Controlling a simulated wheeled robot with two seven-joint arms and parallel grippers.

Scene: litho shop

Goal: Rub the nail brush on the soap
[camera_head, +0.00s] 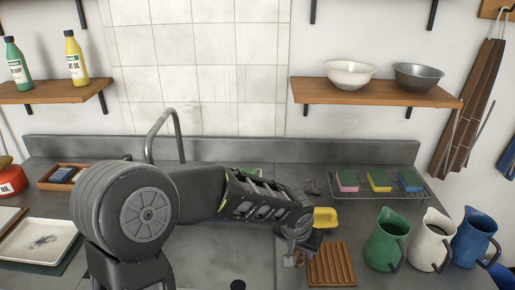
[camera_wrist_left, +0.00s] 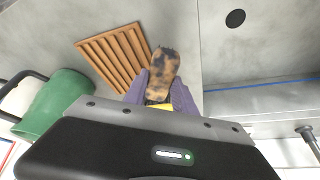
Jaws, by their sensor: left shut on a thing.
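My left gripper (camera_head: 296,250) reaches over the counter beside the wooden slatted rack, and it also shows in the left wrist view (camera_wrist_left: 162,88). It is shut on a mottled brown and black block, which looks like the nail brush (camera_wrist_left: 163,68). A yellow thing (camera_head: 325,217) sits on the counter just behind the gripper; a strip of yellow (camera_wrist_left: 162,106) shows between the fingers in the left wrist view. I cannot tell whether it is the soap or a dish. I cannot tell whether the brush touches it. My right gripper is not in view.
The wooden slatted rack (camera_head: 332,266) lies right of the gripper. Green (camera_head: 387,240), white (camera_head: 431,241) and blue (camera_head: 474,237) jugs stand further right. A wire rack (camera_head: 350,195) with coloured sponges is behind. A white tray (camera_head: 38,241) lies at left. The faucet (camera_head: 150,140) rises behind my arm.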

